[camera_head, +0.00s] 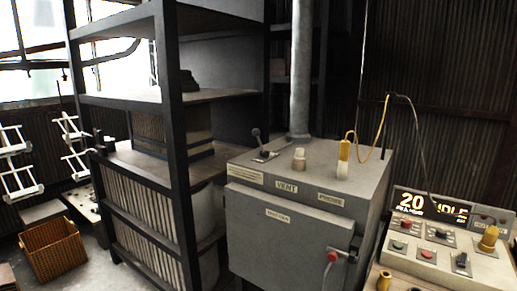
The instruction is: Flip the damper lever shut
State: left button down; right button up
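A lever with a dark ball top (256,133) stands on the back left of the top of a grey cabinet (250,200). It rises from a small plate and leans slightly left; I cannot tell from this view whether that is open or shut. A label plate (245,174) lies in front of it, too small to read. A pale knob (299,158) stands to its right behind a "VENT" label (287,187). Neither of my grippers is in view, and nothing touches the lever.
A vertical flue pipe (300,70) rises behind the lever. A yellow-handled probe (343,158) with a looping cord stands right of the knob. A dark shelf rack (174,110) borders the cabinet's left. A control panel (440,250) sits at the right. A wicker basket (56,255) is on the floor.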

aim_at(255, 131)
jog(key=u, duration=0.6)
jog(key=k, duration=0.65)
jog(key=u, duration=0.4)
jog(key=i, duration=0.65)
jog(key=z, duration=1.2)
jog(key=i, duration=0.7)
jog(key=z, duration=0.8)
